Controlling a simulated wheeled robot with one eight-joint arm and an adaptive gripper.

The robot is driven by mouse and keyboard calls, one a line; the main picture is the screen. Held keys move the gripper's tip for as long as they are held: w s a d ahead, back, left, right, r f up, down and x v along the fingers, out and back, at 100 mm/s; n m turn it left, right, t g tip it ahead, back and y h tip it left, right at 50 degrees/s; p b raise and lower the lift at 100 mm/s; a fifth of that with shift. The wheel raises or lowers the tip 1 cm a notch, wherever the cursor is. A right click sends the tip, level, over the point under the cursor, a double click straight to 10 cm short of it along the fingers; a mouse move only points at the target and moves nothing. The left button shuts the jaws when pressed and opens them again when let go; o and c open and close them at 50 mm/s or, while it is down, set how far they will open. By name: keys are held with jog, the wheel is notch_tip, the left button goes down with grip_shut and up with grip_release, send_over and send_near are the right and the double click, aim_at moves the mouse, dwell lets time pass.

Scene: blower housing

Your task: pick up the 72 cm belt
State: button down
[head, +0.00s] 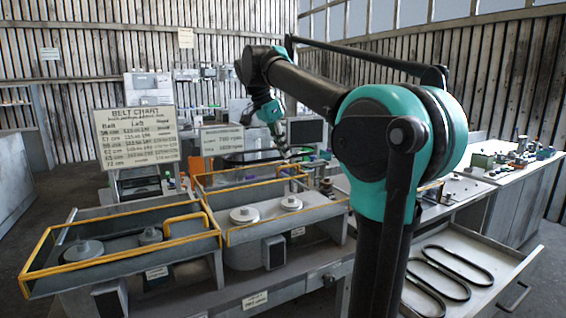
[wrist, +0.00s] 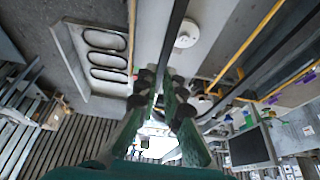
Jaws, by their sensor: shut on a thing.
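My gripper (head: 283,150) is raised above the far side of the blower housings. In the wrist view its green fingers (wrist: 158,85) are closed on a black belt (wrist: 172,40), which runs from the fingertips to the top edge. In the head view a thin dark band beside the gripper appears to be this belt (head: 245,161). No size mark is readable on it, so I cannot tell its length. Other black belts (head: 437,257) lie flat in the open drawer at lower right; these loops (wrist: 105,40) also show in the wrist view.
Two open housings with yellow rails (head: 122,207) and grey pulleys (head: 244,214) stand front left and centre. A belt chart sign (head: 137,135) stands behind them. The open drawer (head: 515,258) juts out at right. A side bench (head: 500,172) holds small parts.

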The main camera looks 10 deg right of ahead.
jog(key=shift+r, duration=2.55)
